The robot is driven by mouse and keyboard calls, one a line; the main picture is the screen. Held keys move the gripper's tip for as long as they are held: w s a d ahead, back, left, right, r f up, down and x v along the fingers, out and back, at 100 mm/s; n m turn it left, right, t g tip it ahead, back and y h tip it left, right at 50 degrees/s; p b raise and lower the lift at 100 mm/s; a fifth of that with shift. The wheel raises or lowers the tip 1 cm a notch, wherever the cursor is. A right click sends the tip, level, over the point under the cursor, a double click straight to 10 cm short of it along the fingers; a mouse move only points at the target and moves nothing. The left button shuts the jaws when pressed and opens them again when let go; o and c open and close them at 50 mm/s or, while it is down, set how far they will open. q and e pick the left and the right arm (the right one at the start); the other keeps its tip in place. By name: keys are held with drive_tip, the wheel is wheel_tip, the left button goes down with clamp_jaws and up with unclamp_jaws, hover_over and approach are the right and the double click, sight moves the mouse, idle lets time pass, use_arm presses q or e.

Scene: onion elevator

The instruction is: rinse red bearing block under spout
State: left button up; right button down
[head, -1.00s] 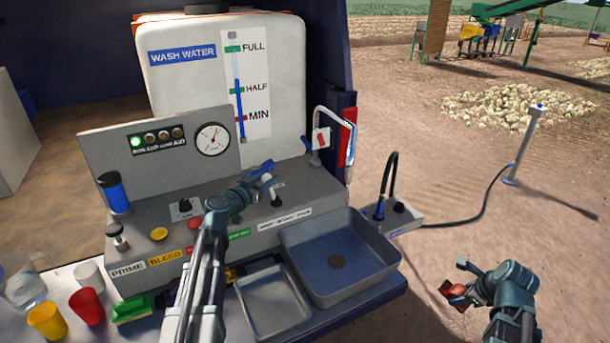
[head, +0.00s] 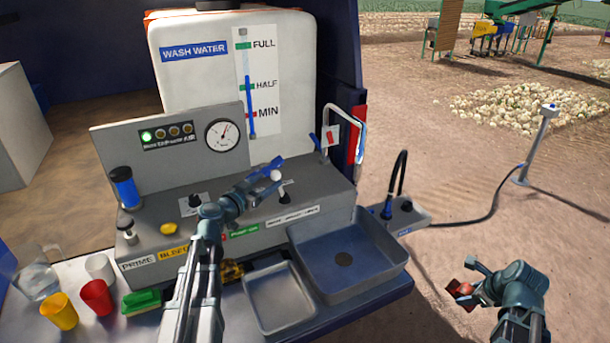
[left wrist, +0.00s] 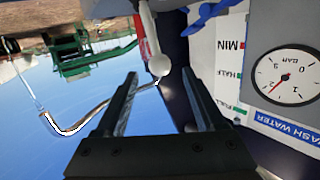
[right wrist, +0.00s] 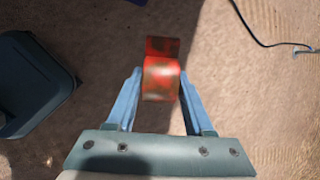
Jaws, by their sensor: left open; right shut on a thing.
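The red bearing block (head: 461,289) is held in my right gripper (head: 468,284), to the right of the sink and out over the dirt ground. The right wrist view shows the block (right wrist: 161,78) between the fingertips, with dark smudges on it. My left gripper (head: 270,170) is open at a white-knobbed lever (head: 283,190) on the wash console. In the left wrist view the white knob (left wrist: 159,65) shows just past the spread fingers. A bent silver spout pipe (head: 350,112) rises at the console's right end, behind the sink (head: 375,275).
A metal tray (head: 279,318) lies left of the sink. Cups, a jug (head: 36,278) and a green sponge (head: 141,302) stand at the left. A black hose fitting (head: 400,170) stands right of the sink. Open ground surrounds my right gripper.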

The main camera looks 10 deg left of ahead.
drive_tip(key=shift+r+p, duration=0.3)
drive_tip(key=shift+r, duration=0.1)
use_arm(q)
drive_tip(key=v, duration=0.6)
drive_tip(key=shift+s, duration=0.15)
